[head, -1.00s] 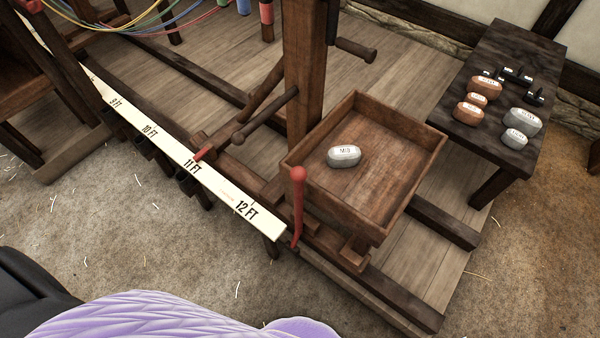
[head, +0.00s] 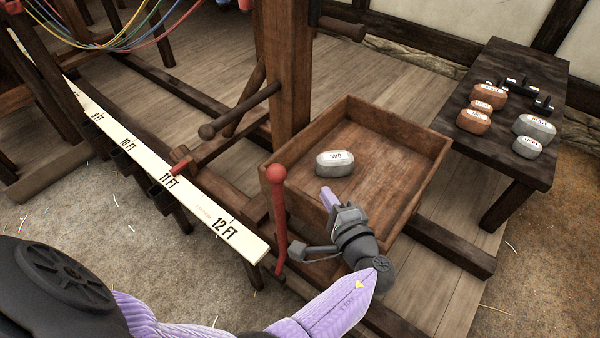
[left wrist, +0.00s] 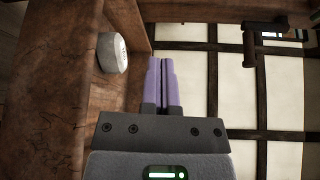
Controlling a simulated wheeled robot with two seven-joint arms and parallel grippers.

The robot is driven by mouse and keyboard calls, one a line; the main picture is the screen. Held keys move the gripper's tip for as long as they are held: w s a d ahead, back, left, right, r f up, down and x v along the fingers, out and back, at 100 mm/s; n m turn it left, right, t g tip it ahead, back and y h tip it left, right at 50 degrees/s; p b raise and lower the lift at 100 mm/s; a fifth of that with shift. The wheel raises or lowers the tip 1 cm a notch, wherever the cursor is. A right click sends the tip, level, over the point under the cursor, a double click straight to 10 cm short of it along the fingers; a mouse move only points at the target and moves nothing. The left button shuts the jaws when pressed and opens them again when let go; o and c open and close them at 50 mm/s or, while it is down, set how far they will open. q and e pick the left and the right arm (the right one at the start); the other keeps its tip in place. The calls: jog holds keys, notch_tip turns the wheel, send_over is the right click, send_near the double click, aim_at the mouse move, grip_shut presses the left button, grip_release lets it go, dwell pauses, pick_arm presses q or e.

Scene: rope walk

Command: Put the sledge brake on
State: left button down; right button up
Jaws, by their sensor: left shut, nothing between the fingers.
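The sledge brake is a red lever with a round knob (head: 279,215) at the front left corner of the sledge's wooden tray (head: 405,222). It stands nearly upright. My left gripper (head: 327,196) is just right of the lever, over the tray's front edge, apart from the lever's knob. Its lilac fingers are shut and empty, and they show together in the left wrist view (left wrist: 160,84). A grey weight marked MID (head: 335,164) lies in the tray, beyond the fingers. It also shows in the left wrist view (left wrist: 112,53). My right gripper is out of view.
A white measuring board (head: 140,160) runs along the left, with a red pointer near 11 FT. A wooden post (head: 286,70) with crank handles stands behind the tray. A dark table (head: 505,170) at right holds copper and grey weights.

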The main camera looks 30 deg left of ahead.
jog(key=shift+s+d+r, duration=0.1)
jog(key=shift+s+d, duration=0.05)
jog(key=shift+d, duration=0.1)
pick_arm(q)
jog(key=w+a+b, duration=0.1)
jog(key=a, duration=0.8)
jog(key=shift+w+a+f, duration=0.15)
jog(key=shift+w, duration=0.2)
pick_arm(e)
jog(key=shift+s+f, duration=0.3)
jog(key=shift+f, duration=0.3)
